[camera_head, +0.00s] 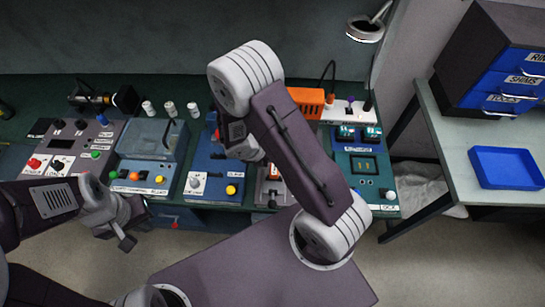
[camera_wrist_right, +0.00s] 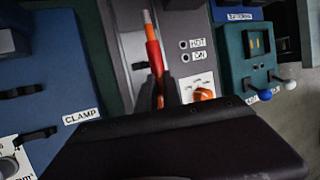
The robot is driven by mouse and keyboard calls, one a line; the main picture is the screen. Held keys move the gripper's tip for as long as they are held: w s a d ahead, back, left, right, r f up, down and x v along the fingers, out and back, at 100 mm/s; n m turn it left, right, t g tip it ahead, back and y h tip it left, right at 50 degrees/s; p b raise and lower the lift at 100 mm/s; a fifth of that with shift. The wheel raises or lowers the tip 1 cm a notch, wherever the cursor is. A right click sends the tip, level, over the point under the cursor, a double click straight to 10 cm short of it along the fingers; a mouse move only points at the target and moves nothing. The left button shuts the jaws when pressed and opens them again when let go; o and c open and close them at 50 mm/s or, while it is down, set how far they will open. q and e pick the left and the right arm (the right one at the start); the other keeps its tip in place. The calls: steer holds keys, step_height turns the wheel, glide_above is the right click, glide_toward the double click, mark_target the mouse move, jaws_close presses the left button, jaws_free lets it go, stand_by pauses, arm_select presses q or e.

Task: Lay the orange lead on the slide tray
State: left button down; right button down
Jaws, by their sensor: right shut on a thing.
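The orange lead (camera_wrist_right: 153,55) shows in the right wrist view as a slim orange-red rod with a pale tip. It is over a grey panel with a lighter strip (camera_wrist_right: 129,42); I cannot tell whether this strip is the slide tray, or whether the lead touches it. My right gripper (camera_wrist_right: 156,86) is shut on the lead's lower part, its dark fingers partly visible. In the head view my right arm hides that gripper and the lead. My left gripper (camera_head: 130,224) is open and empty, in front of the bench's left part.
The grey panel has an orange knob (camera_wrist_right: 204,94). A blue clamp unit (camera_head: 212,178) stands to its left and a teal unit (camera_head: 364,170) to its right. An orange box (camera_head: 307,98) is behind. A blue tray (camera_head: 505,167) lies on the right side table.

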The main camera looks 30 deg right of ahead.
steer(key=shift+f+b, duration=1.5)
steer(key=shift+f, duration=0.5)
steer(key=c, duration=1.4)
jaws_free()
steer(key=shift+c, duration=0.2)
steer(key=p+v, duration=0.2)
steer(key=v, duration=0.7)
steer(key=shift+p, duration=0.35)
